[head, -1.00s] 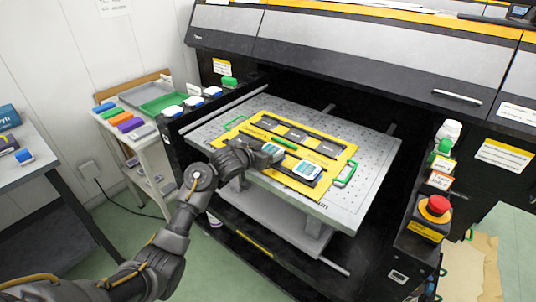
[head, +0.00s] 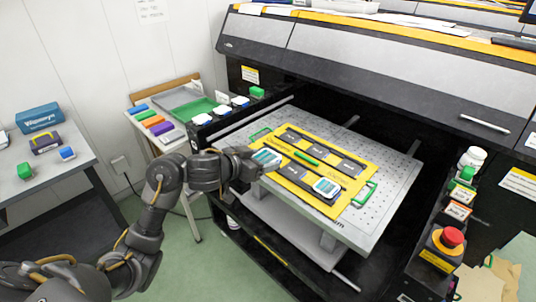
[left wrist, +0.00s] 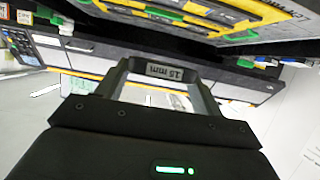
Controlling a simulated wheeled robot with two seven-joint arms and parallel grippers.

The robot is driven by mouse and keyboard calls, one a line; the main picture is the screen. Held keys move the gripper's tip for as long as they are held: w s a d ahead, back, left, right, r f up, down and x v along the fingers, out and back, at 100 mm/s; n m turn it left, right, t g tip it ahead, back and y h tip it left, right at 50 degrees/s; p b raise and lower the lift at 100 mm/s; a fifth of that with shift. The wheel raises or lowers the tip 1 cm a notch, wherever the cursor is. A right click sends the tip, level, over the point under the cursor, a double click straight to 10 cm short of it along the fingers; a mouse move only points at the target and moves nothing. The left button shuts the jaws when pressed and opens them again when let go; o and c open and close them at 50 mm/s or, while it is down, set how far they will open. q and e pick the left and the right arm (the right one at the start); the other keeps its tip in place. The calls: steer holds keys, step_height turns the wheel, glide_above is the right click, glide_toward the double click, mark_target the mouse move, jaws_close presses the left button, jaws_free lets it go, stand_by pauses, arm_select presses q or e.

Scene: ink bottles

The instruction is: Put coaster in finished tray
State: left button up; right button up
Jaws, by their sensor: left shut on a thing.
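One coaster (head: 266,158), white and teal, is held at its left side by my left gripper (head: 255,160), over the left end of the yellow jig (head: 350,160). A second, similar coaster (head: 326,187) lies in the jig's front right slot. The left gripper's fingers (left wrist: 160,85) fill the middle of the left wrist view, with a pale blurred surface between them. A green tray (head: 197,110) and a grey tray behind it stand on the white side table; I cannot tell which is the finished tray. My right gripper is not in view.
White-topped ink bottles (head: 220,110) line the printer's left edge, beside the trays. A red stop button (head: 451,237) is at the right. A grey table (head: 45,190) stands far left.

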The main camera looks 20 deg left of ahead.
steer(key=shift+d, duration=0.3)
